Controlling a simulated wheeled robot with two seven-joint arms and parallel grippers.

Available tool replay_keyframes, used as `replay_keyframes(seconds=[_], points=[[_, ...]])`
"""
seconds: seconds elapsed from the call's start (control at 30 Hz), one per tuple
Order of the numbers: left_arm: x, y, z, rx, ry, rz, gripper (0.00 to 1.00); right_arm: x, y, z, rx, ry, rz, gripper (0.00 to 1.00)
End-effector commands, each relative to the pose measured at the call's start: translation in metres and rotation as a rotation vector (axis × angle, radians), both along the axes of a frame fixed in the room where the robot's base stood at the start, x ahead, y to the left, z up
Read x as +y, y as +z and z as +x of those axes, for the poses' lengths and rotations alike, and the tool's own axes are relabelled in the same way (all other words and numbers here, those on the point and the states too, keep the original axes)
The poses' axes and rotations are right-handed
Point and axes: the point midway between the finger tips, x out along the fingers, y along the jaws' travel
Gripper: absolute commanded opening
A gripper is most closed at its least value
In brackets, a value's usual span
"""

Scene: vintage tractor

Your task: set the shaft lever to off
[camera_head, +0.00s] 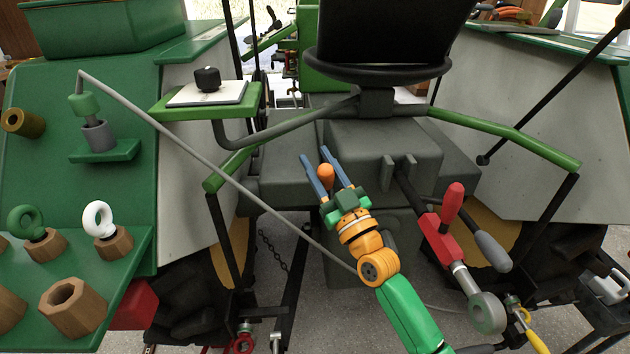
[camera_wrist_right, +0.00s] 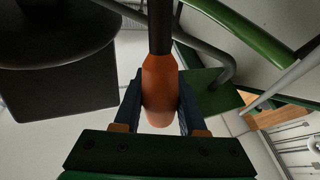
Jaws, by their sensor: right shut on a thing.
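The shaft lever shows as an orange knob (camera_head: 326,171) near the middle of the head view, in front of the tractor's grey housing. In the right wrist view the orange knob (camera_wrist_right: 160,82) sits on a dark rod that runs up out of the picture. My right gripper (camera_head: 326,166) has its two blue fingers on either side of the knob. In the wrist view the gripper (camera_wrist_right: 160,100) is shut on it. The lever's base and any on/off markings cannot be made out. My left gripper is not in view.
The black seat (camera_head: 385,40) stands just behind and above the gripper. A green rail (camera_head: 500,135) and a red-handled lever (camera_head: 451,207) are to the right. A thin grey rod (camera_head: 210,163) crosses on the left. A green shelf (camera_head: 125,268) holds wooden nuts and rings.

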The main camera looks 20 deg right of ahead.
Motion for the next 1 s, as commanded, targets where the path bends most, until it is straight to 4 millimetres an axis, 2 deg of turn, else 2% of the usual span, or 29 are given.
replay_keyframes(seconds=[0.03, 0.1, 0.4, 1.0], points=[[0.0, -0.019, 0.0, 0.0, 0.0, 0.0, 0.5, 0.003, -0.014, -0.005, -0.025, 0.004, -0.008, 0.0], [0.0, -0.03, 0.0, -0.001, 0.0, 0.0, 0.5, 0.005, -0.016, -0.012, -0.067, 0.003, -0.021, 0.0], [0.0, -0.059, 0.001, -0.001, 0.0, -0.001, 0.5, 0.01, -0.021, -0.033, -0.191, 0.002, -0.056, 0.0], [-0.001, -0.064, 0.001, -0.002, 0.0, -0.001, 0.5, 0.012, -0.02, -0.039, -0.227, 0.001, -0.065, 0.0]])
